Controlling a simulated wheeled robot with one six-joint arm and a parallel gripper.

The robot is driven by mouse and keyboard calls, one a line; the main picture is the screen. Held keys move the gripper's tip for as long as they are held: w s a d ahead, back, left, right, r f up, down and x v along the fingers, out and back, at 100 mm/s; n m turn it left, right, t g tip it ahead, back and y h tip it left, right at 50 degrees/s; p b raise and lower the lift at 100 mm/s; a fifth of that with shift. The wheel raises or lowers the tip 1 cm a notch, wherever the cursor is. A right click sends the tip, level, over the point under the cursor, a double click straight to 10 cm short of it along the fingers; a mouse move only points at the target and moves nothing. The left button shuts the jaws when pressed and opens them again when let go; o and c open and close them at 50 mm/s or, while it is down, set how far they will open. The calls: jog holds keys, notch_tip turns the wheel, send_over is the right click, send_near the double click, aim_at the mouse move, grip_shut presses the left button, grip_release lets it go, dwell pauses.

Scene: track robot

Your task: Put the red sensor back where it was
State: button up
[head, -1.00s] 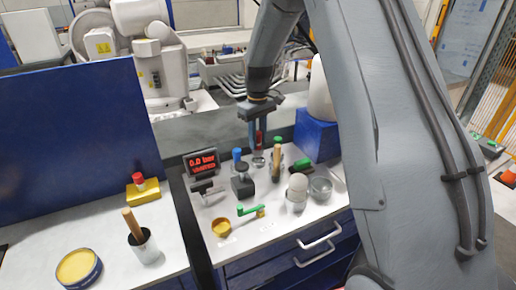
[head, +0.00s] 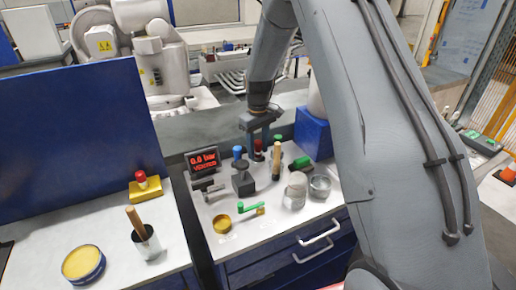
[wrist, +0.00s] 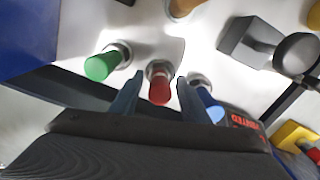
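The red sensor (head: 258,145) stands upright among the sensors at the back of the right bench. In the wrist view its red body (wrist: 160,90) sits in a round metal socket (wrist: 160,68). My gripper (head: 259,143) is lowered over it from above. In the wrist view the two fingers of my gripper (wrist: 159,80) stand on either side of the red sensor, with a narrow gap at each side. The green sensor (wrist: 100,66) is to its left and the blue sensor (wrist: 208,104) to its right, partly behind a finger.
A display (head: 203,160) with red text stands left of the sensors. A wooden-handled tool (head: 277,162), a dark block (head: 243,183) and metal cups (head: 320,186) stand close in front. A blue box (head: 313,132) is at the right.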

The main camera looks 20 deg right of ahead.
notch_tip(320, 180, up, 12)
jog(key=b, duration=0.4)
jog(key=shift+r, duration=0.1)
jog(key=shift+r, duration=0.1)
